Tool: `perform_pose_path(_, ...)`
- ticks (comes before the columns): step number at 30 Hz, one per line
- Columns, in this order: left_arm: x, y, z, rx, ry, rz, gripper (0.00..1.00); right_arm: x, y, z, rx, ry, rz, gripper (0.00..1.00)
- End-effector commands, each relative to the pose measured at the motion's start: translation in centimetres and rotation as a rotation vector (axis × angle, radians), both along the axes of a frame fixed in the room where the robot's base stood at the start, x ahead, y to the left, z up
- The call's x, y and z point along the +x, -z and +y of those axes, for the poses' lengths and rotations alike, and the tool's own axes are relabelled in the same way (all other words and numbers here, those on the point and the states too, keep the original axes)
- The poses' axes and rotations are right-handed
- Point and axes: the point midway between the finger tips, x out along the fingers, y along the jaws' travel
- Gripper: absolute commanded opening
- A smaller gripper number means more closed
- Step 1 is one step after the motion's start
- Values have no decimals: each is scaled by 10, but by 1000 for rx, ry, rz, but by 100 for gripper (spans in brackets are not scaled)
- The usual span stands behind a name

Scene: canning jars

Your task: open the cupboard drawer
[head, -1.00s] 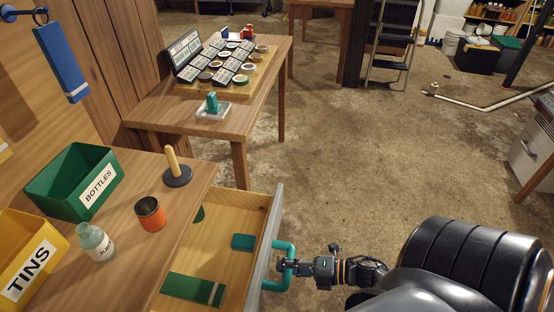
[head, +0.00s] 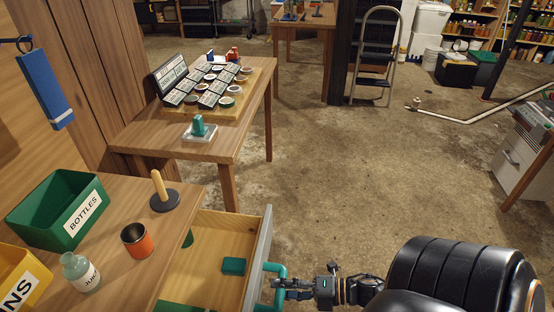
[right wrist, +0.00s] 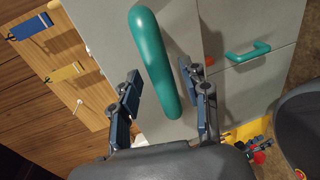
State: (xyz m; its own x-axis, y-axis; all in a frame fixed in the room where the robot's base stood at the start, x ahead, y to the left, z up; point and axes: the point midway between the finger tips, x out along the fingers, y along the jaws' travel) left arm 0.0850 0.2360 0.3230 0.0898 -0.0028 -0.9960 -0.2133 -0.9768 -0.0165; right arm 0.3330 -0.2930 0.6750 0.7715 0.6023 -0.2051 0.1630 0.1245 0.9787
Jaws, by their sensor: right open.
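The cupboard drawer (head: 212,255) is pulled out, and its wooden inside shows in the head view. Its grey front (head: 257,262) carries a teal bar handle (head: 277,267). My right gripper (head: 283,288) is at the handle from the right. In the right wrist view the teal handle (right wrist: 153,62) passes between the two spread fingers of my right gripper (right wrist: 158,92), with gaps on both sides. A small teal block (head: 234,266) lies in the drawer, and a green item shows partly at the picture's lower edge. My left gripper is out of view.
A table (head: 215,146) with lids stands behind. The floor to the right is open.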

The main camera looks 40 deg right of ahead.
Motion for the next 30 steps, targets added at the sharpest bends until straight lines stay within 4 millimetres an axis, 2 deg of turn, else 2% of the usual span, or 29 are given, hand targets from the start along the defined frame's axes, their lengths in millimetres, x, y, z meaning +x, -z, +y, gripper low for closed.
perform_pose_path(6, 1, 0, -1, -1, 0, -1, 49, -39, -9, -29, -1, 0, 4, 46)
perform_pose_path(13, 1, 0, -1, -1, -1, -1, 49, -67, -18, -53, 0, 0, 2, 46)
perform_pose_path(18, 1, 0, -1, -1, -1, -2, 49, -76, -21, -60, 0, 0, -1, 46)
perform_pose_path(30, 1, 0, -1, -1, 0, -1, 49, -76, -21, -60, 0, 0, -2, 46)
